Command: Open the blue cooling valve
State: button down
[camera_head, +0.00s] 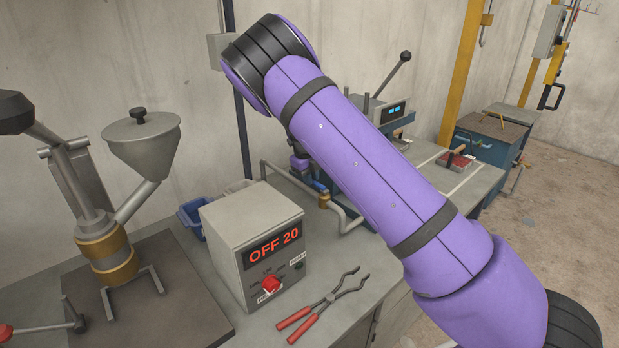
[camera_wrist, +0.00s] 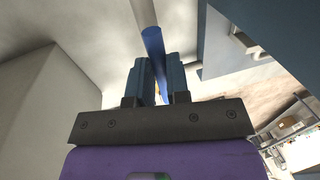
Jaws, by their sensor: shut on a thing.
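The blue valve handle (camera_wrist: 153,40) shows in the wrist view as a blue bar reaching up from between my gripper's fingers. My gripper (camera_wrist: 160,76) is shut on it, with one finger on each side. A small brass-coloured patch shows between the fingers. In the head view a grey pipe (camera_head: 279,171) with a brass fitting (camera_head: 324,201) runs behind the control box.
A grey control box (camera_head: 228,238) reading "OFF 20" with a red knob stands on the bench. Red-handled tongs (camera_head: 323,304) lie beside it. A funnel machine (camera_head: 142,150) stands left, and a blue bin (camera_head: 193,216) is behind the box. Open floor (camera_head: 565,220) lies right.

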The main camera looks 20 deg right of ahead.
dwell(0.3)
jog(key=c, duration=1.1)
grip_release()
jog(key=shift+r, duration=0.1)
notch_tip(320, 180, up, 10)
jog(key=a, duration=0.2)
jog(key=shift+s+r, duration=0.2)
jog(key=shift+s, duration=0.2)
